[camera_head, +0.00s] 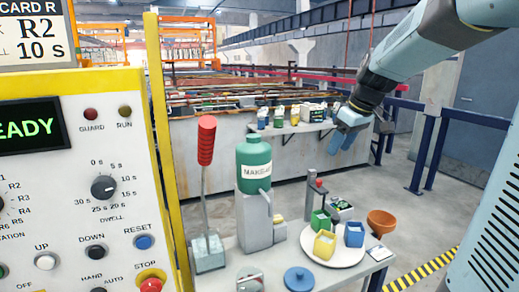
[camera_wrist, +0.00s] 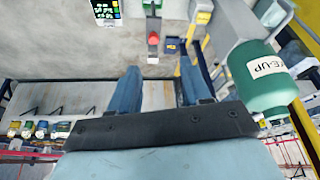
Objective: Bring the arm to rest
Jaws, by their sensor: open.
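My arm reaches in from the upper right of the head view. My gripper (camera_head: 342,141) hangs from it in the air, fingers down, above and behind the small table. In the wrist view my gripper (camera_wrist: 158,78) shows two blue fingers spread apart with nothing between them. No object is held. The green make-up bottle (camera_head: 254,160) stands on its grey stand, left of the gripper in the head view; the bottle also shows at the right of the wrist view (camera_wrist: 262,80).
The small table holds a white round plate (camera_head: 348,253) with green, yellow and blue containers, an orange bowl (camera_head: 381,223) and a red-handled lever (camera_head: 206,141). A shelf (camera_head: 291,128) with small containers is behind. The control panel (camera_head: 90,180) fills the left. Blue railings (camera_head: 432,150) stand right.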

